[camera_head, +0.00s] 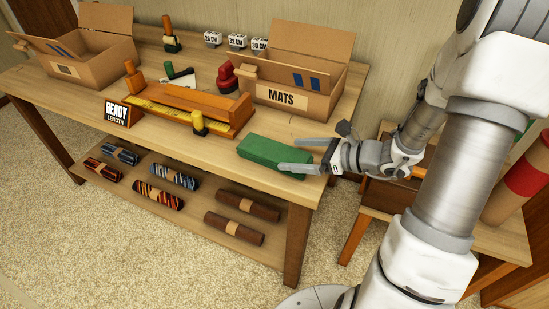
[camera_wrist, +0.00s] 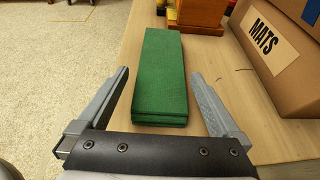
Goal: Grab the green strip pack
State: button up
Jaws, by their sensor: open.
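The green strip pack (camera_head: 273,155) is a long, flat green block lying on the wooden table (camera_head: 225,152) near its right front corner. It also shows in the wrist view (camera_wrist: 161,80), pointing away from me, its near end just ahead of the gripper's palm. My gripper (camera_head: 298,155) is at the pack's right end in the head view. In the wrist view my gripper's fingers (camera_wrist: 163,85) are wide apart, one on each side of the pack, with a gap on both sides. Nothing is between the fingertips but the pack's near part.
A cardboard box labelled MATS (camera_head: 290,97) stands behind the pack. An orange-brown wooden tool (camera_head: 180,105) and a READY LENGTH sign (camera_head: 117,113) are to the left. Rolled mats (camera_head: 240,204) lie on the lower shelf. A smaller table (camera_head: 480,230) stands at right.

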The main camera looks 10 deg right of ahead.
aim_at(286, 154)
jog(key=b+x, duration=0.1)
jog(key=x, duration=0.1)
jog(key=b+x, duration=0.1)
jog(key=x, duration=0.2)
jog(key=shift+d+f, duration=0.25)
jog(key=shift+f, duration=0.1)
jog(key=shift+w+a, duration=0.2)
jog(key=shift+a, duration=0.1)
jog(key=shift+c, duration=0.2)
jog(key=c, duration=1.2)
